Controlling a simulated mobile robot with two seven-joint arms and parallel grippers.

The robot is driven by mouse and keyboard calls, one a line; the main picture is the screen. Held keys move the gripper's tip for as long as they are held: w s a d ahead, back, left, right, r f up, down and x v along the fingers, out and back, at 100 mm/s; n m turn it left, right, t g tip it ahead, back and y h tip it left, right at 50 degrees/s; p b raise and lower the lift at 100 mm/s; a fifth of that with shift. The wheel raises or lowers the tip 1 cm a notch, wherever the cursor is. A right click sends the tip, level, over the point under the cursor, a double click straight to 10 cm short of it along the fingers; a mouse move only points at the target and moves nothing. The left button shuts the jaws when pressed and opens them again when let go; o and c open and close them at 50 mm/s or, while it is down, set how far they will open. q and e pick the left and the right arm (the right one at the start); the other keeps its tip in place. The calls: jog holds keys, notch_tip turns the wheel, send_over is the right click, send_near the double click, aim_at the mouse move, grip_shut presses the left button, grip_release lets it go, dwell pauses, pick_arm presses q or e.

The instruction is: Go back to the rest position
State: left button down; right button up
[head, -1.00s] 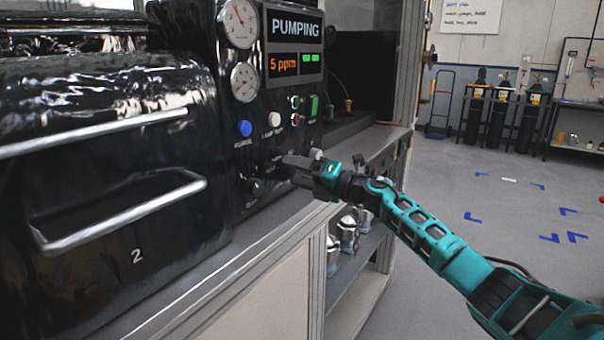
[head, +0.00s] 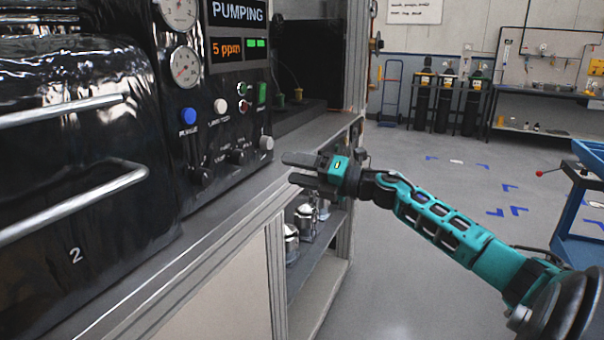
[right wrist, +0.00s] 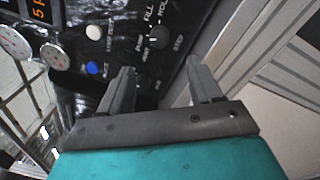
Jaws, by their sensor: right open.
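My right gripper (head: 300,170) is open and empty in the head view. It hangs in the air in front of the black control panel (head: 226,130), with its fingers pointing left toward it and apart from it. In the right wrist view its two fingers (right wrist: 162,92) are spread with nothing between them. Beyond them the panel shows a blue button (right wrist: 94,68), a white button (right wrist: 94,32) and a dark selector knob (right wrist: 160,36). In the head view the panel's screen (head: 237,11) reads PUMPING, with 5 ppm below it. My left gripper is not in view.
A black glovebox-like chamber (head: 70,150) with metal handles stands at the left. Shiny metal parts (head: 305,222) sit on a shelf under the bench. Gas cylinders (head: 447,100) stand at the back wall. A blue cart (head: 580,205) is at the right edge. The middle floor is clear.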

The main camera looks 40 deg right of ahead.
jog(key=shift+s+d, duration=0.2)
jog(key=shift+s, duration=0.2)
dwell(0.3)
jog(key=s+a+f+m+h, duration=0.25)
jog(key=a+f+m, duration=0.2)
jog(key=f, duration=0.25)
jog(key=s+a+f+m+h, duration=0.1)
jog(key=s+a+f+m, duration=0.25)
jog(key=f+m, duration=0.35)
jog(key=s+a+f+m+h, duration=0.15)
jog(key=a+f+m, duration=0.25)
jog(key=f, duration=0.4)
jog(key=s+a+f+m+g+p, duration=0.1)
jog(key=s+a+f+m+g, duration=0.5)
jog(key=s+a+f+m, duration=0.5)
jog(key=s+a+f, duration=0.1)
jog(key=s+a, duration=0.2)
jog(key=a, duration=0.2)
jog(key=shift+s+h, duration=0.3)
jog(key=shift+s, duration=0.05)
jog(key=shift+d, duration=0.1)
